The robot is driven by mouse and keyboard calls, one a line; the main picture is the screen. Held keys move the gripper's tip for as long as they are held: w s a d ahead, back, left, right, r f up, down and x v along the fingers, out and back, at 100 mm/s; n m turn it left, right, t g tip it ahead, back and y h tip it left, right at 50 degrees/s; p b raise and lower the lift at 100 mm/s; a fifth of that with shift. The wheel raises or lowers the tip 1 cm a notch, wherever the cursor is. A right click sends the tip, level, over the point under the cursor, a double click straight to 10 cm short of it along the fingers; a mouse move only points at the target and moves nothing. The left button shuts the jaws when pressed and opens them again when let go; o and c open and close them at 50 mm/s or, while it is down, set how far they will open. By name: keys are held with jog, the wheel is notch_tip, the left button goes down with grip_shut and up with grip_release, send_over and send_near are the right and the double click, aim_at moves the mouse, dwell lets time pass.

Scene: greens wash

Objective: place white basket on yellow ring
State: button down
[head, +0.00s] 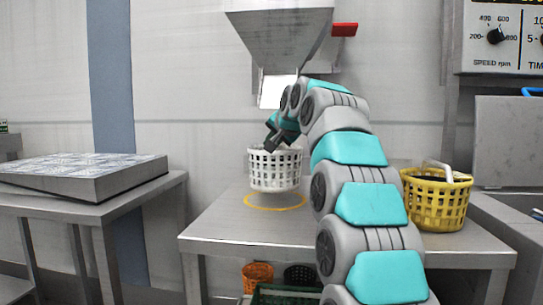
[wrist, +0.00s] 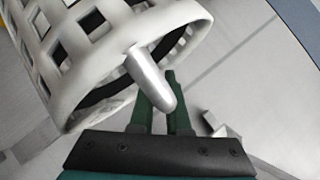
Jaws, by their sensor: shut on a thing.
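The white basket (head: 274,170) hangs upright from my gripper (head: 277,143), over the yellow ring (head: 275,207) on the steel table. The front and sides of the ring show below the basket, and its back is partly hidden. The basket's base looks a little above the table. In the wrist view the basket (wrist: 85,50) fills the upper left, and its pale handle (wrist: 150,80) lies between the dark green fingers (wrist: 163,112), which are shut on it. The ring cannot be made out in the wrist view.
A yellow basket (head: 437,198) with dark contents stands on the table's right side. A grey hopper (head: 280,35) hangs above the white basket. Orange (head: 257,278) and black (head: 300,277) baskets sit below the table. The table's front left (head: 225,230) is clear.

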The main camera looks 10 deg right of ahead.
aim_at(275, 161)
jog(key=shift+f, duration=0.1)
jog(key=shift+f+b, duration=0.45)
jog(key=shift+f, duration=1.25)
jog(key=c, duration=0.9)
grip_release()
jog(key=shift+r, duration=0.2)
jog(key=shift+s+d+r, duration=0.1)
jog(key=shift+s+r, duration=0.2)
jog(key=shift+s, duration=0.3)
jog(key=v, duration=1)
jog(key=shift+s, duration=0.3)
jog(key=shift+r, duration=0.1)
